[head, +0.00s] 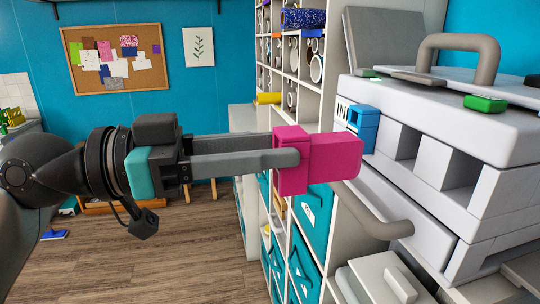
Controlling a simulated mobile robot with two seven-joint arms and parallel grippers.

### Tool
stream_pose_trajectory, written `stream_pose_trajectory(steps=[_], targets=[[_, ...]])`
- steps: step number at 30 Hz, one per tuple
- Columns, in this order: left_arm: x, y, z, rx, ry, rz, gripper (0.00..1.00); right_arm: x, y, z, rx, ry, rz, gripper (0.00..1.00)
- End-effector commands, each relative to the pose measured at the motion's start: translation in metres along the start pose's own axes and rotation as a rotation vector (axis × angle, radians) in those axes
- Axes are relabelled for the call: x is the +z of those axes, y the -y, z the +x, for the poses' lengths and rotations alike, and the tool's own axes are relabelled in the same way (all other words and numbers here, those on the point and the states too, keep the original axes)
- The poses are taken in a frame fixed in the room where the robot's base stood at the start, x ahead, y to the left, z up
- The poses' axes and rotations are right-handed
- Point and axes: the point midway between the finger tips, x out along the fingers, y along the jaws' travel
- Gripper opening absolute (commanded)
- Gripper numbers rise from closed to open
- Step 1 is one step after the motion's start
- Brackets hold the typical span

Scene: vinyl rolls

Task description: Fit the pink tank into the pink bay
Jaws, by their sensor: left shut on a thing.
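My left gripper (285,158) comes in from the left and is shut on the pink tank (318,160), a block with a wider back part and a narrower part pointing right. The tank is held in the air in front of a white machine (480,130). The machine's front has a row of bays; a blue tank (363,125) sits in the leftmost. The bays to its right, a middle one (403,148) and a right one (457,173), look empty. No pink marking shows on either. The tank overlaps the machine's lower front in the picture; I cannot tell the gap. My right gripper is not in view.
A grey bar handle (375,215) sticks out below the bays, close under the pink tank in the picture. Shelves with rolls (292,55) and teal bins (312,225) stand behind the tank. Wooden floor (150,255) lies open at the left.

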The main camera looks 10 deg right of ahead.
Motion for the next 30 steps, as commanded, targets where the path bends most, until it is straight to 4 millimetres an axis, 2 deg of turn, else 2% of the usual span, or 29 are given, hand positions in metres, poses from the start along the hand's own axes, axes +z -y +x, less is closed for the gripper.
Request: stream_pose_trajectory(steps=[8,30], targets=[[-0.001,0.000,0.003,0.000,-0.002,0.001,0.00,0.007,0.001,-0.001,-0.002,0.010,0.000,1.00],[-0.002,0.000,0.046,0.001,-0.002,-0.001,0.00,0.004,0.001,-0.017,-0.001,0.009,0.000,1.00]])
